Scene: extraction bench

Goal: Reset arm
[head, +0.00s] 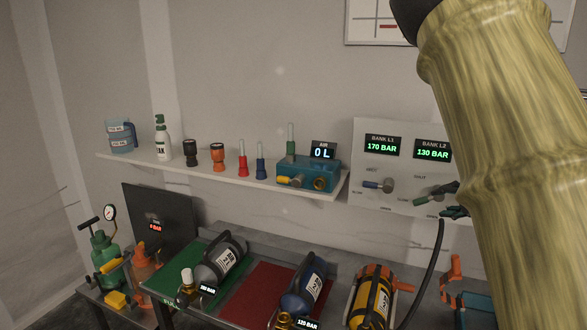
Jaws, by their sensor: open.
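My gripper (446,202) shows at the right, in front of the wall panel. Two dark fingertips stand apart, one above the other, beside the green-handled split valve (424,201); I cannot tell if they touch it. The rest of the gripper is hidden behind my large arm link (505,170), which fills the right side. Nothing is visible between the fingertips.
The wall panel (365,148) reads 170 and 130 BAR. A shelf (215,182) holds bottles, torches and a blue air unit (318,176). Below, cylinders lie on a green mat (160,283), a red mat (250,298) and the bench. A black hose (428,272) hangs beneath the panel.

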